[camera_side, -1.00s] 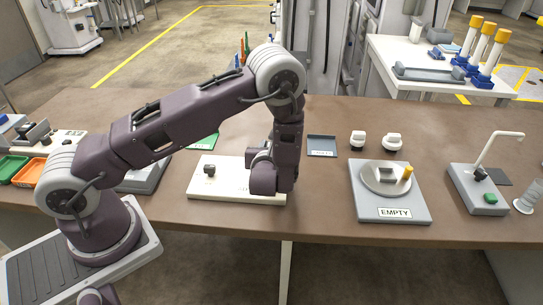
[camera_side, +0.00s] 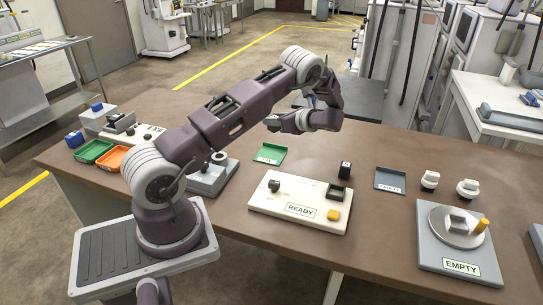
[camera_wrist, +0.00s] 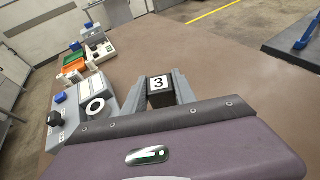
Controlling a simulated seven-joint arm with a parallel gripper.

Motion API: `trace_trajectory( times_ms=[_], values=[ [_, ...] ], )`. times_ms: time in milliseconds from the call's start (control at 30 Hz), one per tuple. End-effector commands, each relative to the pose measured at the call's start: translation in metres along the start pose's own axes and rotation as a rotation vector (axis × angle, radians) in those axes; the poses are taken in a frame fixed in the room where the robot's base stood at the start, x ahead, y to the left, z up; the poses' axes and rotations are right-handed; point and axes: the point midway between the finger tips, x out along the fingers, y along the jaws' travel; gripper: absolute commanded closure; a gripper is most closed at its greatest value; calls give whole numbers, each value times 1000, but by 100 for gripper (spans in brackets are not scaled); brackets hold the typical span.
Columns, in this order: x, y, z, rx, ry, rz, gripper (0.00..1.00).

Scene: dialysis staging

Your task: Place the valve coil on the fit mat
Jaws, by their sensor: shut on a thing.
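My gripper (camera_wrist: 160,95) is shut on a black block with a white label reading 3, the valve coil (camera_wrist: 158,84). In the side view my gripper (camera_side: 273,123) is raised above the table behind the green mat, pointing left; the coil is hard to make out there. The green mat (camera_side: 271,153), apparently the fit mat, lies flat and bare on the table with a small label too small to read surely. I cannot find this mat in the wrist view.
A cream board (camera_side: 260,205) marked READY has a knob, a dark socket and a yellow button. Another black block (camera_side: 345,170) stands by its back edge. A grey mat (camera_side: 390,180) is to the right, then a grey EMPTY fixture (camera_side: 457,263). A grey device (camera_side: 210,178) stands left.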

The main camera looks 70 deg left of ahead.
Motion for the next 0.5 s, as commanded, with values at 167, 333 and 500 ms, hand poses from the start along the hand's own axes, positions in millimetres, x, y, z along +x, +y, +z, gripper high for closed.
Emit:
trace_trajectory(
  times_ms=[167, 333, 500],
  values=[
    [22, 3, -16, -16, -1, 55, 100],
    [34, 3, -51, -17, 0, 53, 100],
    [44, 3, -81, -18, 0, 52, 100]
  ],
)
